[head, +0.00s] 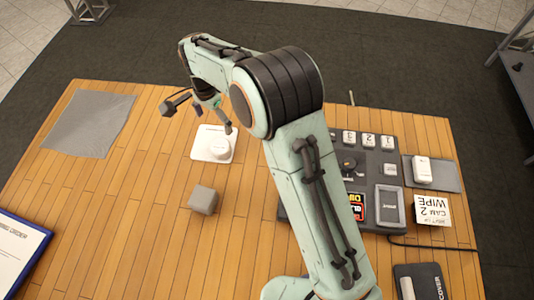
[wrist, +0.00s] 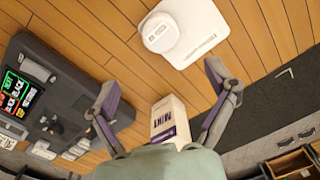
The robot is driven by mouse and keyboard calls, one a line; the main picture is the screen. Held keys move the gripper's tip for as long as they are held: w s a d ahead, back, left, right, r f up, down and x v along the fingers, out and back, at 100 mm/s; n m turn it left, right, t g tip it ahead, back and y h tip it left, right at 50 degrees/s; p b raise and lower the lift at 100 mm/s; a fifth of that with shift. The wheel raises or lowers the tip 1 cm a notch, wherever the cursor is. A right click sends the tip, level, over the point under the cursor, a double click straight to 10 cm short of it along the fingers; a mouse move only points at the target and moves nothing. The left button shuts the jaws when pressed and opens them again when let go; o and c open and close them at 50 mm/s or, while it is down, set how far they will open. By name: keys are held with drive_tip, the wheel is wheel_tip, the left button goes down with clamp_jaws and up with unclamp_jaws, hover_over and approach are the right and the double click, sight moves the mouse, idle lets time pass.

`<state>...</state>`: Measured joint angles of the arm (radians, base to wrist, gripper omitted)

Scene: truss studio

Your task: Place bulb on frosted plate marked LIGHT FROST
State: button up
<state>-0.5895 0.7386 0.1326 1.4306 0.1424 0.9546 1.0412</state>
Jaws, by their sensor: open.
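A white square plate (head: 203,138) lies on the wooden table, left of my arm in the head view. It also shows at the top of the wrist view (wrist: 205,35), with small print along one edge that I cannot read. A white rounded thing (wrist: 160,32), possibly the bulb, rests on the plate near one side; it shows in the head view too (head: 220,148). My gripper (head: 202,115) is open, above and behind the plate; its two fingers stand wide apart in the wrist view (wrist: 162,92). A pale box with a purple band (wrist: 170,112) appears between them; I cannot tell its distance.
A grey cube (head: 203,200) stands in front of the plate. A dark control panel (head: 375,160) is right, partly behind my arm. A white item (head: 422,168) sits on a grey mat (head: 450,178) beyond it. Another grey mat (head: 88,123) lies left, with bare table between.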

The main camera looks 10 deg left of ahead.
drive_tip(key=s+d+r+n, duration=0.1)
drive_tip(key=s+d+r, duration=0.2)
drive_tip(key=d+r, duration=0.35)
drive_tip(key=s+d+r+n, duration=0.2)
drive_tip(key=s+d+r, duration=0.15)
drive_tip(key=d, duration=0.65)
drive_tip(key=s+d+n, duration=0.1)
drive_tip(key=s+d, duration=0.4)
drive_tip(key=s, duration=0.3)
drive_tip(key=s+d+n, duration=0.2)
drive_tip(key=s+d, duration=0.3)
drive_tip(key=s, duration=0.4)
drive_tip(key=shift+r+n+y, duration=0.3)
drive_tip(key=shift+r, duration=0.15)
drive_tip(key=shift+s, duration=0.1)
drive_tip(key=shift+o, duration=1.4)
